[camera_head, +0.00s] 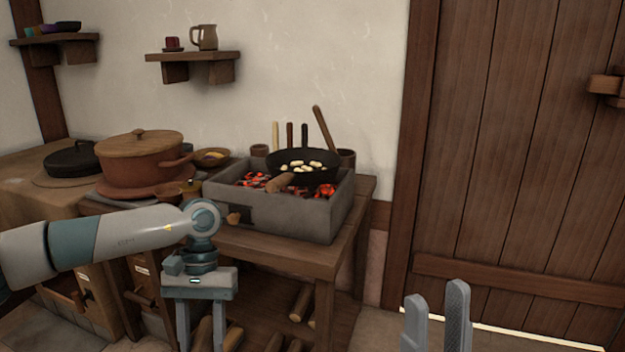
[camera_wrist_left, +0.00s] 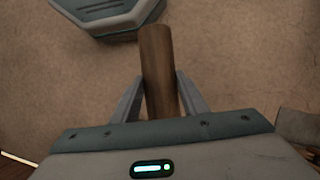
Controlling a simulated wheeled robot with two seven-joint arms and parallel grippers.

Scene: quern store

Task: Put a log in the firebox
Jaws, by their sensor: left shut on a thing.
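The firebox (camera_head: 290,220) is a grey stone box of glowing red coals on the wooden table. It has a dark opening low in its front, with a small brown piece showing there. My left gripper (camera_head: 200,335) points down in front of the table, below the firebox's level. In the left wrist view its fingers (camera_wrist_left: 160,90) are shut on a brown round log (camera_wrist_left: 156,58), which sticks out beyond them. My right gripper (camera_head: 436,291) is open and empty at the bottom right, before the door.
A black pan (camera_head: 318,174) with pale pieces sits over the coals. Several logs (camera_head: 301,302) lie under the table. A brown lidded pot (camera_head: 140,170) stands left of the firebox. A plank door (camera_head: 520,150) fills the right. Floor between table and door is clear.

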